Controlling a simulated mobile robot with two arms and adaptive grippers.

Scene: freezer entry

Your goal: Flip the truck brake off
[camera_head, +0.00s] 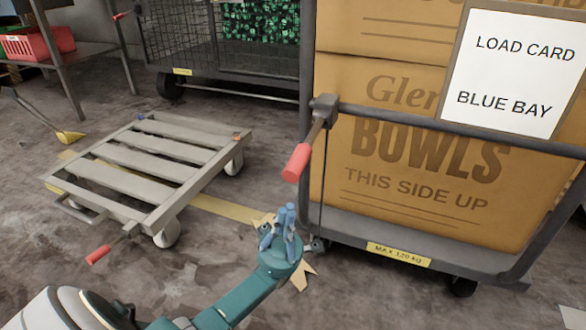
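The truck (400,232) stands at the right with large cardboard boxes on its grey deck. A brake lever with a red grip (297,162) hangs from a pivot block at the truck's near left corner post. The grip points down and to the left. A thin rod runs from the pivot area down to the deck corner. My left gripper (287,212) is below the red grip, apart from it, with its blue fingers pointing up. The fingers look close together, but their gap is unclear. Nothing shows held in it. My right gripper is out of view.
A low slatted cart (150,165) with its own red-gripped lever (98,254) stands at the left. A mesh cage cart (215,50) is behind. A load card (515,70) hangs on the truck. Floor between the slatted cart and truck is open.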

